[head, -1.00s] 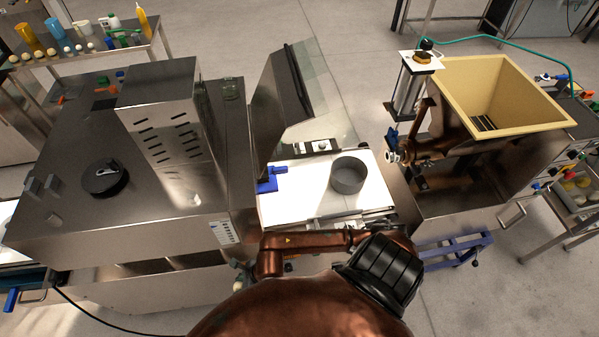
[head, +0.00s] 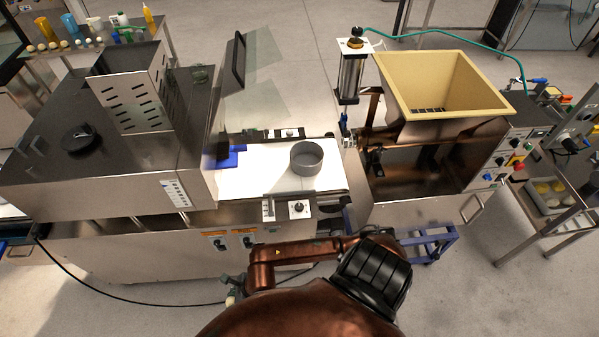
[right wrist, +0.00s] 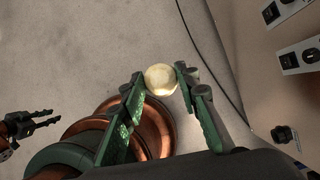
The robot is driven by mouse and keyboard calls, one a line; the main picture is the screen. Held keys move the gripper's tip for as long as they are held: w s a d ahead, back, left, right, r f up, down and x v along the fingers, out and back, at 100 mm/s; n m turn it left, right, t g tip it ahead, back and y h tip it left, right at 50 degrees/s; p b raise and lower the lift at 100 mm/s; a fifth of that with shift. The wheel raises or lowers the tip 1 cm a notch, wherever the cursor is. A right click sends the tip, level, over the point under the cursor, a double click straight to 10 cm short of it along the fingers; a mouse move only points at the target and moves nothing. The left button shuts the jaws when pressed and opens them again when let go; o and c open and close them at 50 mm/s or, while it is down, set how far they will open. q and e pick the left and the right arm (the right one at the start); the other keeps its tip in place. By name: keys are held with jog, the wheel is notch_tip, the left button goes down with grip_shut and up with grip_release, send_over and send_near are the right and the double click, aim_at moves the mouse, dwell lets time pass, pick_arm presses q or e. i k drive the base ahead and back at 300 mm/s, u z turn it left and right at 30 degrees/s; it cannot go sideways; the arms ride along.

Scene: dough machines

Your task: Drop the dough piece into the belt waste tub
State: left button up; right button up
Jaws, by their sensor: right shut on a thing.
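The dough piece (right wrist: 161,79) is a small pale round ball in the right wrist view. My right gripper (right wrist: 162,80) is shut on it, with a green finger on each side, above the grey floor. In the head view this gripper (head: 234,289) is small at the bottom, low in front of the left machine. A grey round open tub (head: 307,160), which fits the belt waste tub, stands upright on the white belt (head: 265,178), above and right of the gripper in the picture. My left gripper (right wrist: 38,120) shows at the right wrist view's left edge, fingers apart and empty.
A steel machine (head: 120,150) stands left of the belt, with a raised clear guard (head: 250,75). A machine with a cream hopper (head: 445,90) stands right. A blue frame (head: 430,245) and a black cable (head: 120,303) are low down. Open floor lies in front.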

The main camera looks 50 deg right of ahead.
aim_at(309, 163)
jog(key=k, duration=0.35)
jog(key=z, duration=0.75)
